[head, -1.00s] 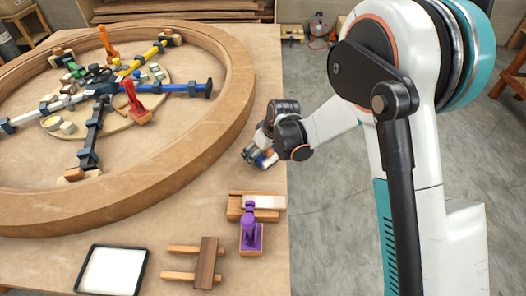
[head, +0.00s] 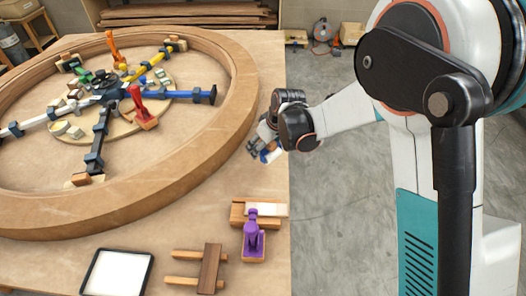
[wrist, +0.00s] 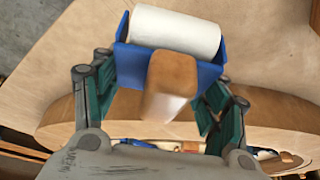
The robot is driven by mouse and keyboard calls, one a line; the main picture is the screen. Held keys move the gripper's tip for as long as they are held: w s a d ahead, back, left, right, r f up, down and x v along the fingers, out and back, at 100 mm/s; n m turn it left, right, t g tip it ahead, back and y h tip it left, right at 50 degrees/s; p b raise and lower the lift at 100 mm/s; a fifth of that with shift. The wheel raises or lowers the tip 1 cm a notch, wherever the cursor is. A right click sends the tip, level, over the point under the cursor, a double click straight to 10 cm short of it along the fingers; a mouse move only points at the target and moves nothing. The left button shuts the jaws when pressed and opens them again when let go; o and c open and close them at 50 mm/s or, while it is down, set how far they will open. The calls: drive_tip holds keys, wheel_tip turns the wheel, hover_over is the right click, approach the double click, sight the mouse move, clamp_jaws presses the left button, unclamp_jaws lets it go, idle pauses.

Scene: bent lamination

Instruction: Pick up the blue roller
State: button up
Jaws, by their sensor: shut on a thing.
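The blue roller (wrist: 135,55) has a white cylinder, a blue frame and a wooden handle. In the wrist view it sits between the two fingers of my gripper (wrist: 160,90), which is shut on it. The handle points toward the wrist camera. In the head view my gripper (head: 262,150) is over the right edge area of the table, beside the wooden ring, and only a small blue and white part of the roller (head: 270,153) shows below it. I cannot tell whether the roller touches the table.
A large wooden ring (head: 214,150) with colored clamps inside fills the table's left side. Near the front are a purple tool (head: 253,240) by a wooden block, a wooden piece on two sticks (head: 208,268) and a white tray with a black rim (head: 91,272). Floor lies to the right.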

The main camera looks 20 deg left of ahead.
wheel_tip(320, 180, up, 13)
drive_tip(key=p, duration=0.3)
drive_tip(key=shift+r, duration=0.2)
drive_tip(key=o, duration=0.7)
drive_tip(key=c, duration=0.4)
